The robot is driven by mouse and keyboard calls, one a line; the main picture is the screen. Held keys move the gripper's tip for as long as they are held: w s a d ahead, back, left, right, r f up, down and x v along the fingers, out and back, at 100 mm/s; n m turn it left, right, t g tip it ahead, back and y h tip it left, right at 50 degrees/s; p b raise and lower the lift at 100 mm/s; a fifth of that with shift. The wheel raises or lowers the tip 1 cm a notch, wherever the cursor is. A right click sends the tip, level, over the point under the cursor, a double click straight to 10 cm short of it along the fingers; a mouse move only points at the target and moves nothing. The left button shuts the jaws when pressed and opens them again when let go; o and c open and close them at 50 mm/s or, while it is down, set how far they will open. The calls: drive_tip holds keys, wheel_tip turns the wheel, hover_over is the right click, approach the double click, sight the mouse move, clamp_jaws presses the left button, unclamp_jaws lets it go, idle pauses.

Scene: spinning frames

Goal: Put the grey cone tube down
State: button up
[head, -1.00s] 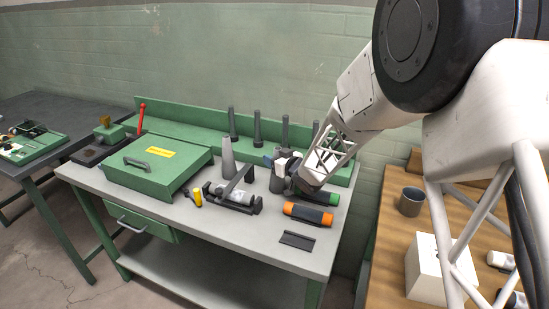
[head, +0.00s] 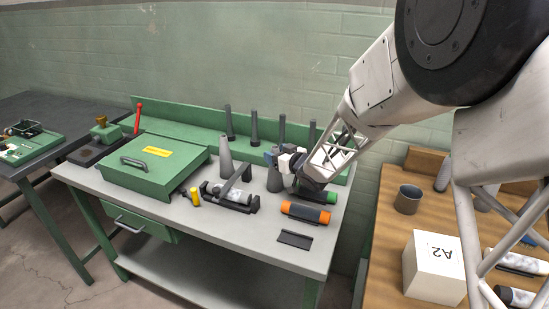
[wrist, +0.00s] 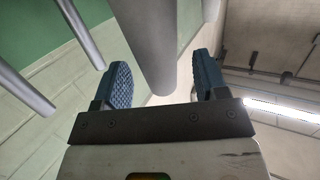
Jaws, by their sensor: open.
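A grey cone tube (head: 275,180) stands upright on the grey workbench (head: 190,234), right below my gripper. A taller grey cone tube (head: 226,157) stands to its left. My gripper (head: 271,154) is open, with blue finger pads, at the upper end of the nearer cone. In the wrist view a grey tube (wrist: 155,50) shows between the open fingers of my gripper (wrist: 163,78), with a gap on both sides.
Several dark spindles (head: 254,127) stand along the bench's back. A black cradle (head: 231,198) sits left of the cone. An orange-ended cylinder (head: 305,212) and a green-ended one (head: 318,195) lie to the right. A green lidded box (head: 155,167) fills the left.

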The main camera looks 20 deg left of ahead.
drive_tip(key=shift+r, duration=2.55)
drive_tip(key=shift+d, duration=0.1)
drive_tip(key=shift+d+r, duration=0.15)
drive_tip(key=shift+d, duration=0.05)
drive_tip(key=d+r+m+t+h, duration=0.2)
drive_tip(key=d+r+h, duration=0.1)
drive_tip(key=d, duration=0.4)
drive_tip(key=d+r+m+t+h, duration=0.1)
drive_tip(key=d+r+m+h, duration=0.15)
drive_tip(key=d, duration=0.55)
drive_tip(key=s+d+r+m+h, duration=0.1)
drive_tip(key=s+d+m+h, duration=0.2)
drive_tip(key=d, duration=0.5)
drive_tip(key=s+d+r+g+h, duration=0.1)
drive_tip(key=s+d+r+h, duration=0.1)
drive_tip(key=s+d, duration=0.45)
drive_tip(key=s+d+r+m+h, duration=0.1)
drive_tip(key=s+d+m+h, duration=0.15)
drive_tip(key=d, duration=0.55)
drive_tip(key=s+d+f+m+g, duration=0.1)
drive_tip(key=s+d+g, duration=0.2)
drive_tip(key=s, duration=1.1)
drive_tip(key=s+d+f+m+g+h, duration=0.1)
drive_tip(key=s+d+g, duration=0.3)
drive_tip(key=s+d, duration=0.4)
drive_tip(key=s, duration=0.7)
drive_tip(key=shift+d+f+m, duration=0.15)
drive_tip(key=shift+f+m, duration=0.15)
